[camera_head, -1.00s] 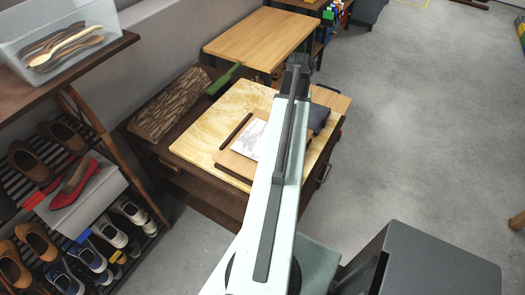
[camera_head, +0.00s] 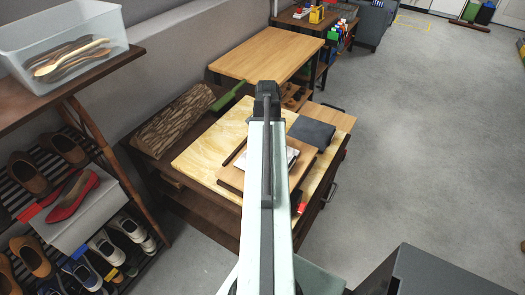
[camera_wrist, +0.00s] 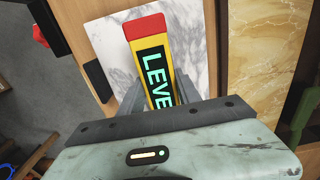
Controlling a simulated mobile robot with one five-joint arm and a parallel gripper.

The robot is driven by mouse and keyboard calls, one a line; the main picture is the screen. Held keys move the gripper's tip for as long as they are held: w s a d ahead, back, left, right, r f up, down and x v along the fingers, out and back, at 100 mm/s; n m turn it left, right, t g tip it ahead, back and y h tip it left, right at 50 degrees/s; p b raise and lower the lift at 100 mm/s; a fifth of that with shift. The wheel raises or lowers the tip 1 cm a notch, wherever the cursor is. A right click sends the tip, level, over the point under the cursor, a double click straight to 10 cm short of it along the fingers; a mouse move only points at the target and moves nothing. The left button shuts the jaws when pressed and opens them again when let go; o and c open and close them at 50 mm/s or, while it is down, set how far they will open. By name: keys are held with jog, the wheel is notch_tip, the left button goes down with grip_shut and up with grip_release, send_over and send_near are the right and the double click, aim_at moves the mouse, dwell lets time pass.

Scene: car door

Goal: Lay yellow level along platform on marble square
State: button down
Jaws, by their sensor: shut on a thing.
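The yellow level, with a red end and a dark "LEVE…" label, shows in the wrist view (camera_wrist: 153,62). My gripper (camera_wrist: 160,90) is shut on it, one finger on each side. The level lies over the white, grey-veined marble square (camera_wrist: 105,45); I cannot tell whether it touches. In the head view the marble square (camera_head: 292,157) shows only as a sliver beside my arm. It is on the wooden platform (camera_head: 231,178), which has dark strips along its edges. My arm hides my gripper and the level in the head view.
A log (camera_head: 173,120) and a green-handled tool (camera_head: 229,95) lie at the left. A small red thing (camera_head: 302,208) is near the front. Open floor is at the right.

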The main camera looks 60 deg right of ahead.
jog(key=shift+w+a, duration=0.2)
jog(key=shift+w, duration=0.1)
jog(key=f+b, duration=0.4)
jog(key=shift+w+a, duration=0.2)
jog(key=shift+w, duration=0.05)
jog(key=shift+r, duration=0.2)
jog(key=shift+f, duration=0.2)
jog(key=c, duration=0.8)
grip_release()
jog(key=shift+c, duration=0.2)
jog(key=shift+r, duration=0.1)
notch_tip(320, 180, up, 12)
jog(key=p, duration=1.2)
jog(key=shift+r+p, duration=0.2)
jog(key=shift+p, duration=0.15)
jog(key=shift+f, duration=0.1)
